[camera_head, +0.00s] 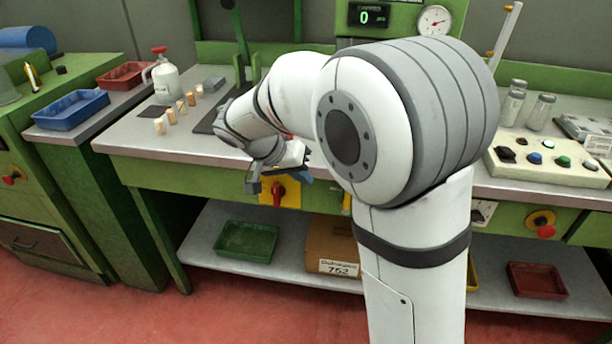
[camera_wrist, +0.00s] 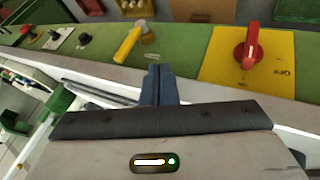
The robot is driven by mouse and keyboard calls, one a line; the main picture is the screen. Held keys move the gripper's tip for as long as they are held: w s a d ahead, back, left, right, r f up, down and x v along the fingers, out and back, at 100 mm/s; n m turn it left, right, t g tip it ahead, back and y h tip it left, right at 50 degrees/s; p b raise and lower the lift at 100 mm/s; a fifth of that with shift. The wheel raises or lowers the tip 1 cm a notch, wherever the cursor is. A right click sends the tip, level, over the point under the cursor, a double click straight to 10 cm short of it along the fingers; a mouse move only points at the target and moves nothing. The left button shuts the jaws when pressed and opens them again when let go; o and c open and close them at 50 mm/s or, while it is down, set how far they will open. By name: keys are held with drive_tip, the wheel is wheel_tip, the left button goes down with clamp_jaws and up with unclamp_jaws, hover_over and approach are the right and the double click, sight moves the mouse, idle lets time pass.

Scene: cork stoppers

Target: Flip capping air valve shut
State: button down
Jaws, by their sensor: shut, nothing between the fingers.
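A yellow lever (camera_wrist: 128,44) on a small brass-coloured fitting, which looks like the air valve, is on the green front panel in the wrist view. It lies slanted in the picture. A sliver of the yellow lever (camera_head: 347,204) shows in the head view beside my arm, which hides the rest. My gripper (camera_wrist: 157,72) has its blue-grey fingers together and empty. In the wrist view the fingertips are below and right of the lever, apart from it. In the head view my gripper (camera_head: 303,174) is at the bench's front edge, partly hidden by my arm.
A red rotary switch (camera_wrist: 249,48) on a yellow plate (camera_wrist: 282,65) is right of the fingertips in the wrist view. A black knob (camera_wrist: 84,39) and red button (camera_wrist: 27,29) are farther left. Cork stoppers (camera_head: 172,116) stand on the bench (camera_head: 130,138). A cardboard box (camera_head: 330,240) is below.

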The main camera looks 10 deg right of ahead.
drive_tip(key=d+f+b, duration=0.1)
drive_tip(key=d+f, duration=0.4)
drive_tip(key=d, duration=0.2)
drive_tip(key=shift+d, duration=0.25)
drive_tip(key=shift+w+f, duration=0.1)
